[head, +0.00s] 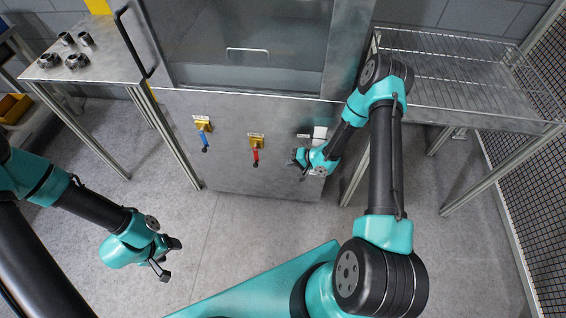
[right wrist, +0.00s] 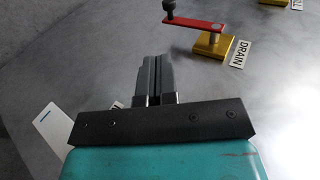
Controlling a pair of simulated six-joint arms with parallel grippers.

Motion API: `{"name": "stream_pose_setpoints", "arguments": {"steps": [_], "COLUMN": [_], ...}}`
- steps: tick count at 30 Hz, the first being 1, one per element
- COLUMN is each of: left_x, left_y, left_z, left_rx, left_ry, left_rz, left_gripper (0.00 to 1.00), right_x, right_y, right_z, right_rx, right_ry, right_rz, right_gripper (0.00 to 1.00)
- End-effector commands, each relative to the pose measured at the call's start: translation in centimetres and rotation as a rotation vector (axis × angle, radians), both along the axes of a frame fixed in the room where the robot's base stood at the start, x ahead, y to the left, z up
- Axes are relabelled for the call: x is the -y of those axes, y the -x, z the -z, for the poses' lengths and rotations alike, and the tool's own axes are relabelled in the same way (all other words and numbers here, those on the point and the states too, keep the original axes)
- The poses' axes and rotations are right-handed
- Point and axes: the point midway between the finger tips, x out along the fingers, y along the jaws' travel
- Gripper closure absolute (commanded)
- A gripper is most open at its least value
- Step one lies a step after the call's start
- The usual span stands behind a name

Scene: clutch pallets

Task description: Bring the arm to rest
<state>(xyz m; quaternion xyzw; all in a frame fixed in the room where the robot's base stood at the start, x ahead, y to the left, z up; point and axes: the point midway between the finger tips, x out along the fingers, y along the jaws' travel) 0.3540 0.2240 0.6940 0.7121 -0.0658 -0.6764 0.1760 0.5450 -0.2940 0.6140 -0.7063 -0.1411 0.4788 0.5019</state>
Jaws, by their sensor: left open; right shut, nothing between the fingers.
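My left gripper (head: 170,259) is open and empty, low over the floor at the left of the head view. My right gripper (head: 298,160) is in front of the machine's grey front panel (head: 235,170), to the right of the red valve handle. In the right wrist view its fingers (right wrist: 153,80) are closed together with nothing between them. The red handle (right wrist: 194,22) on a yellow base, beside a label reading DRAIN (right wrist: 240,54), is apart from the fingertips.
A blue-handled valve (head: 204,135) sits left of the red one. A metal table (head: 95,75) with several dark parts stands at the left. A wire rack table (head: 465,85) stands at the right, close to my right arm. The floor (head: 235,235) before the panel is clear.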

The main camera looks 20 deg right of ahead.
Motion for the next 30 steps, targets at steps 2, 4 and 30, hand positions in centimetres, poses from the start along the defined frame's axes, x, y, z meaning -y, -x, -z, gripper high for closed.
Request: {"name": "stream_pose_setpoints", "arguments": {"steps": [2, 4, 30], "left_x": [0.0, 0.0, 0.0], "left_y": [0.0, 0.0, 0.0], "left_z": [0.0, 0.0, 0.0], "left_rx": [0.000, 0.000, 0.000], "left_ry": [0.000, 0.000, 0.000], "left_rz": [0.000, 0.000, 0.000], "left_gripper": [0.39, 0.39, 0.39], "right_x": [0.1, 0.1, -3.2], "right_y": [0.1, 0.1, 4.9], "right_z": [-0.1, -0.1, -2.3], "right_rx": [0.000, 0.000, -0.059], "right_ry": [0.000, 0.000, 0.307], "right_rz": [0.000, 0.000, -0.092], "right_gripper": [1.00, 1.00, 1.00]}}
